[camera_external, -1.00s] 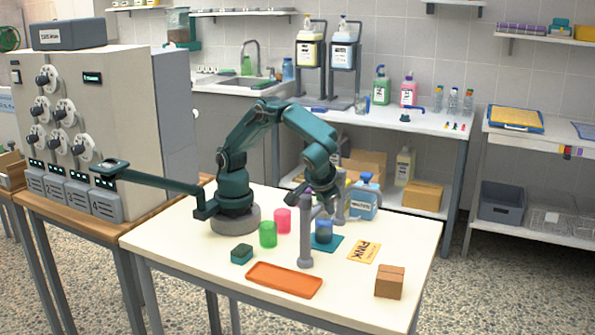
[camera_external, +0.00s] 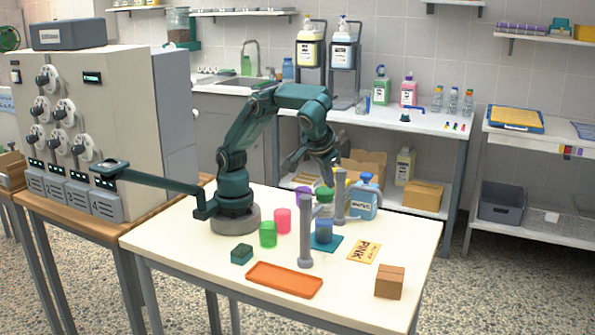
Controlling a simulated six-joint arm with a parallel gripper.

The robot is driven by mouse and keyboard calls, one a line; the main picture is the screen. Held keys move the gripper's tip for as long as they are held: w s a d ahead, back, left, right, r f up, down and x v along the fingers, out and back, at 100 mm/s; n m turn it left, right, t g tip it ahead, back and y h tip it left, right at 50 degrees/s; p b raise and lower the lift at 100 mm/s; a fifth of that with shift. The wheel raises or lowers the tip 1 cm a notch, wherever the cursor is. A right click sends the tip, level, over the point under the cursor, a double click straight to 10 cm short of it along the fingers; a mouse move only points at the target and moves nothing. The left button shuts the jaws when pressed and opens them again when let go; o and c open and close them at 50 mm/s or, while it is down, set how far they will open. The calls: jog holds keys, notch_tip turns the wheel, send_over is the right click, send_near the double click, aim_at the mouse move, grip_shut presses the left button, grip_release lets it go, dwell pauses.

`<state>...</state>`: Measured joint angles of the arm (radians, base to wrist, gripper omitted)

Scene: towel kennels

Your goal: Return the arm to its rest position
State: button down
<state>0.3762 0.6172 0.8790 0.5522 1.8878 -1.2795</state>
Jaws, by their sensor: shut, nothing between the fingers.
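My arm stands on the white table with its upper links raised and bent over. My gripper (camera_external: 328,181) points down above the far middle of the table, in the air. It is shut and empty. A green-topped item (camera_external: 324,195) and a purple item (camera_external: 302,196) stand just below and left of it. A blue cup (camera_external: 323,232) sits on a teal mat (camera_external: 334,244), lower down and apart from the gripper.
Two grey posts (camera_external: 305,240) (camera_external: 339,209) rise near the gripper. A blue bottle (camera_external: 364,203) stands right of it. Green (camera_external: 268,234) and pink (camera_external: 283,220) cups, an orange tray (camera_external: 284,279), a yellow card (camera_external: 364,251) and a brown box (camera_external: 389,282) lie around.

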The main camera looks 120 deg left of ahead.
jog(key=s+a+r+m+t+h, duration=0.3)
jog(key=s+a+r, duration=0.15)
jog(key=s, duration=0.45)
jog(key=s+d+f+m+t+h, duration=0.3)
jog(key=s+d+f+m, duration=0.1)
jog(key=f+m, duration=0.3)
jog(key=shift+s+d+f+m+h, duration=0.15)
jog(key=shift+s+d+m+h, duration=0.25)
jog(key=shift+m, duration=0.4)
